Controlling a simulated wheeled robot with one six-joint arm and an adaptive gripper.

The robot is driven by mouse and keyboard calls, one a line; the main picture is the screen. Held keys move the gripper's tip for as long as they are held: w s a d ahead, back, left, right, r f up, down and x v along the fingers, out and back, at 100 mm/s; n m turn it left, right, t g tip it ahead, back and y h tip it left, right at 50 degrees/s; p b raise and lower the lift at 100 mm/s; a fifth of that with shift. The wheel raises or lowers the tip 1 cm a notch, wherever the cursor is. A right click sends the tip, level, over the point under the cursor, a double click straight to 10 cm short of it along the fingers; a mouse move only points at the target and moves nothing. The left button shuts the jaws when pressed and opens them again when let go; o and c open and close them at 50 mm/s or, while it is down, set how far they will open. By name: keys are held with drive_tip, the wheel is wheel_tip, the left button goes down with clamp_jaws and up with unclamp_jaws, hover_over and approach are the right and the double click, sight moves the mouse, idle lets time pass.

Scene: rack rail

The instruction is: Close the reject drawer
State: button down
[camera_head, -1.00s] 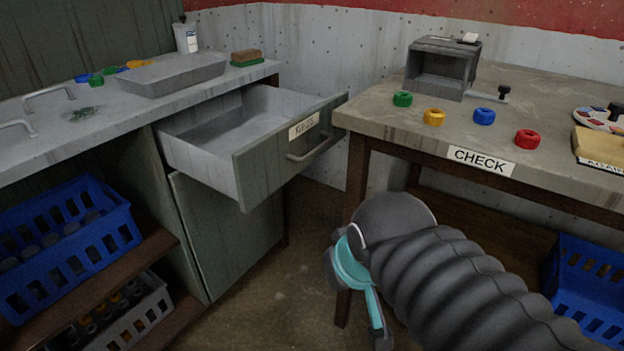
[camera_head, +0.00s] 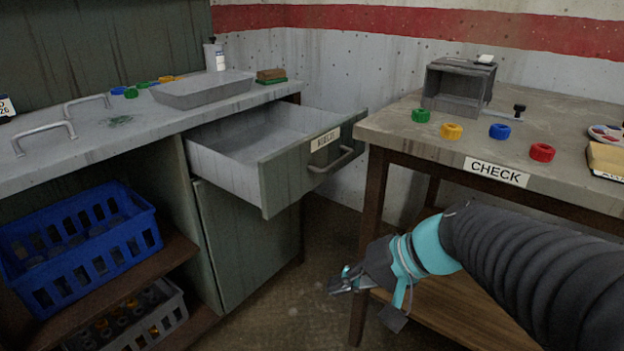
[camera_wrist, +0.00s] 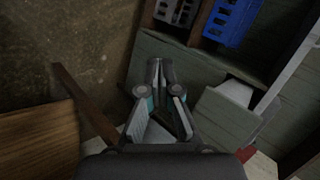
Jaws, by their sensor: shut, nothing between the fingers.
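The reject drawer (camera_head: 285,180) is pulled out of the left counter and looks empty where its inside shows. Its green front carries a white label and a bar handle (camera_head: 332,160). In the wrist view the drawer (camera_wrist: 228,117) lies to the right of my fingers. My gripper (camera_head: 340,284) is shut and empty, below and to the right of the drawer, apart from it, in front of the check table's leg. In the wrist view my gripper (camera_wrist: 157,66) points toward the cabinet and floor.
The check table (camera_head: 440,150) stands close to the drawer's right corner, with coloured rings and a grey box (camera_head: 458,88) on it. The counter (camera_head: 115,128) holds a grey tray (camera_head: 203,92). Blue crate (camera_head: 80,250) sits on a lower shelf. Floor below the drawer is clear.

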drive_tip(key=w+d+r+m+t+y+b, duration=0.1)
drive_tip(key=w+r+m+t+y, duration=0.2)
drive_tip(key=w, duration=0.7)
drive_tip(key=m+t+y, duration=0.2)
drive_tip(key=t, duration=0.3)
approach(301, 177)
drive_tip(key=p+x, duration=0.1)
drive_tip(key=x, duration=0.6)
drive_tip(key=shift+a+p, duration=0.1)
drive_tip(key=shift+p, duration=0.2)
